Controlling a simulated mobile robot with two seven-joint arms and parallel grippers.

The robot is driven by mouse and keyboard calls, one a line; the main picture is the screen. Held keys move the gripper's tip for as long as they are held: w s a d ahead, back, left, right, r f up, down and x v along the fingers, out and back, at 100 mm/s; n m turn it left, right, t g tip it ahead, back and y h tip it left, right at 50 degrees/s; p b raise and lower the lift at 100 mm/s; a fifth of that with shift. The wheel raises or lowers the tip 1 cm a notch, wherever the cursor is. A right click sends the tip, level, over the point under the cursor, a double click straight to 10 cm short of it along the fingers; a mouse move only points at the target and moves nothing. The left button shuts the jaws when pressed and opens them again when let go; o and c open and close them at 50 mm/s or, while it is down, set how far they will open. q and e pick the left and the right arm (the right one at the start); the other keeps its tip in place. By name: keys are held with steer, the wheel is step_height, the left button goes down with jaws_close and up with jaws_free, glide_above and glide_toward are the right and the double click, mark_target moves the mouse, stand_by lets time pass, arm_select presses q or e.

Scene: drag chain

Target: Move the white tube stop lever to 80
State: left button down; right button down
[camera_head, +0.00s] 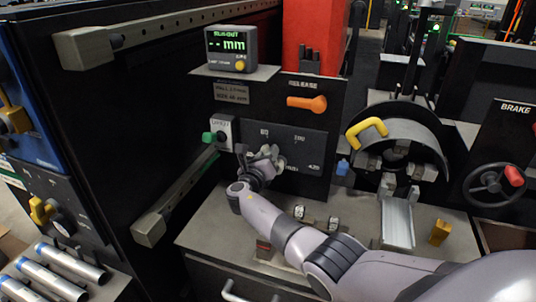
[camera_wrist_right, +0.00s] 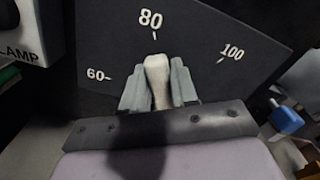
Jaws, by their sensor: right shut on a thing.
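The white tube stop lever (camera_wrist_right: 157,76) stands between the fingers of my right gripper (camera_wrist_right: 159,88) in the right wrist view. The gripper is shut on it. The lever's top points at the printed 80 mark (camera_wrist_right: 151,19), with 60 to its left and 100 to its right on the dark panel (camera_wrist_right: 193,32). In the head view my right gripper (camera_head: 266,160) is at the panel's lower left and hides most of the lever. My left gripper is not in view.
An orange handle (camera_head: 306,103) is above the lever on the panel. A display (camera_head: 231,47) stands on top, and a green clamp knob (camera_head: 209,137) is at the left. A yellow handle (camera_head: 367,133) and the bender are at the right. Metal tubes (camera_head: 62,272) lie at lower left.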

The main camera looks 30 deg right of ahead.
steer(key=c, duration=1)
jaws_free()
steer(key=shift+o, duration=0.2)
steer(key=p+v, duration=0.2)
steer(key=v, duration=0.5)
